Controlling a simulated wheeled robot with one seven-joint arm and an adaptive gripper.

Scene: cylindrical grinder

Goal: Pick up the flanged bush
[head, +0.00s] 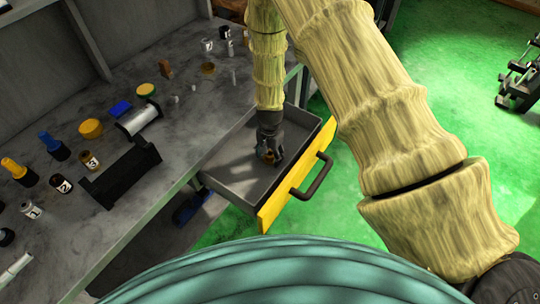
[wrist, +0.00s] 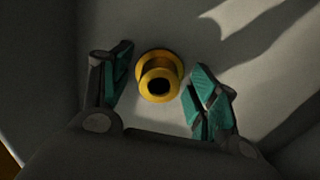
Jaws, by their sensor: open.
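The flanged bush (wrist: 159,77) is a small yellow ring-shaped part with a dark bore and a wider flange. In the wrist view it rests on the grey floor of the open drawer, flange down, bore facing the camera. My gripper (wrist: 160,92) is open, with teal finger pads to the left and right of the bush. There is a gap on both sides. In the head view my gripper (head: 268,157) reaches down into the drawer (head: 228,165), and the bush is mostly hidden by the fingers there.
The drawer has a yellow front (head: 297,180) with a dark handle (head: 318,176). The drawer floor around the bush is bare. Green floor lies beyond.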

